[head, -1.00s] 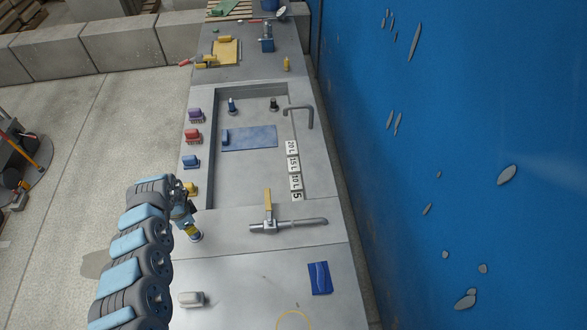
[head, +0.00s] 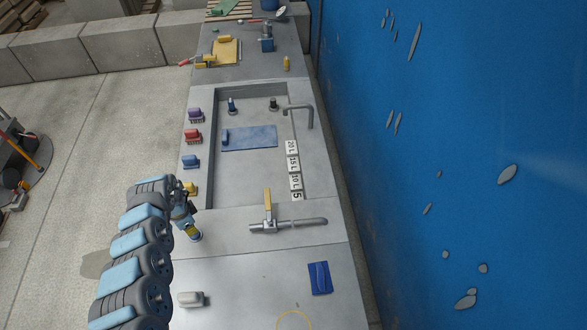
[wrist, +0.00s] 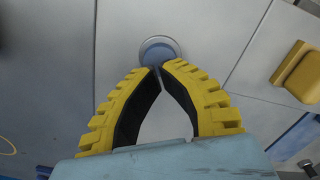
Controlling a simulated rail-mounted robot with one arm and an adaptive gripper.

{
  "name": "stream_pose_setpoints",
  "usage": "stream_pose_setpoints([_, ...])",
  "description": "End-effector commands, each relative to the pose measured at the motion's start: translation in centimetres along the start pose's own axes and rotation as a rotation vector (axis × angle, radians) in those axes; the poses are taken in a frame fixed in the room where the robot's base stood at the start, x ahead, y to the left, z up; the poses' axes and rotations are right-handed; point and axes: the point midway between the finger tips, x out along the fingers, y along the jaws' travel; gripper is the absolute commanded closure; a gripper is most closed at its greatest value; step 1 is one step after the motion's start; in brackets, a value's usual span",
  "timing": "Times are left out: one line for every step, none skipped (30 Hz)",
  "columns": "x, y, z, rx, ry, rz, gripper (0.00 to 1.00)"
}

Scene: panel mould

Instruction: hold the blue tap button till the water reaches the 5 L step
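The blue tap button (wrist: 157,50) is round with a pale ring and sits just beyond my fingertips in the wrist view. In the head view it shows as a small disc (head: 196,238) on the near-left counter, partly hidden by my gripper (head: 192,230). My gripper (wrist: 157,69) has its yellow fingers brought together at the tips, with nothing between them. The tips overlap the button's lower edge; I cannot tell whether they press it. The grey basin (head: 230,180) has white step labels, 5 (head: 297,196) nearest, then 10, 15 and 20 L. I cannot make out a water level.
A curved grey spout (head: 300,107) reaches over the basin's right edge. A yellow-handled valve (head: 268,205) stands on the counter right of my gripper. Coloured brushes, such as the red one (head: 193,136), line the left edge. A blue wall (head: 450,150) bounds the right.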

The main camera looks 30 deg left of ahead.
Motion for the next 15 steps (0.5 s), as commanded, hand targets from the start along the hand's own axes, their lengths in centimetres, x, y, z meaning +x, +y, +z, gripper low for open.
stream_pose_setpoints([0.2, 0.0, 0.0, 0.001, 0.000, 0.000, 1.00])
stream_pose_setpoints([0.3, 0.0, 0.0, 0.001, 0.000, 0.000, 1.00])
stream_pose_setpoints([0.4, 0.0, 0.0, 0.001, 0.000, 0.000, 1.00])
stream_pose_setpoints([0.4, 0.0, 0.0, 0.001, 0.000, 0.001, 1.00])
stream_pose_setpoints([0.5, 0.0, -0.1, 0.001, 0.000, 0.000, 1.00])
stream_pose_setpoints([0.6, 0.0, -0.1, 0.001, 0.000, 0.001, 1.00])
stream_pose_setpoints([0.7, 0.0, -0.1, 0.001, 0.000, 0.000, 1.00])
stream_pose_setpoints([0.7, 0.0, -0.1, 0.001, 0.000, 0.001, 1.00])
stream_pose_setpoints([0.8, 0.0, -0.1, 0.001, 0.000, 0.001, 1.00])
stream_pose_setpoints([0.9, 0.0, -0.1, 0.001, 0.001, 0.001, 1.00])
stream_pose_setpoints([1.0, 0.0, -0.1, 0.000, 0.001, 0.001, 1.00])
stream_pose_setpoints([1.1, 0.0, -0.1, 0.000, 0.001, 0.001, 1.00])
stream_pose_setpoints([1.1, 0.0, -0.1, 0.000, 0.001, 0.001, 1.00])
stream_pose_setpoints([1.2, 0.0, -0.1, 0.000, 0.001, 0.001, 1.00])
stream_pose_setpoints([1.3, 0.0, -0.1, 0.000, 0.001, 0.000, 1.00])
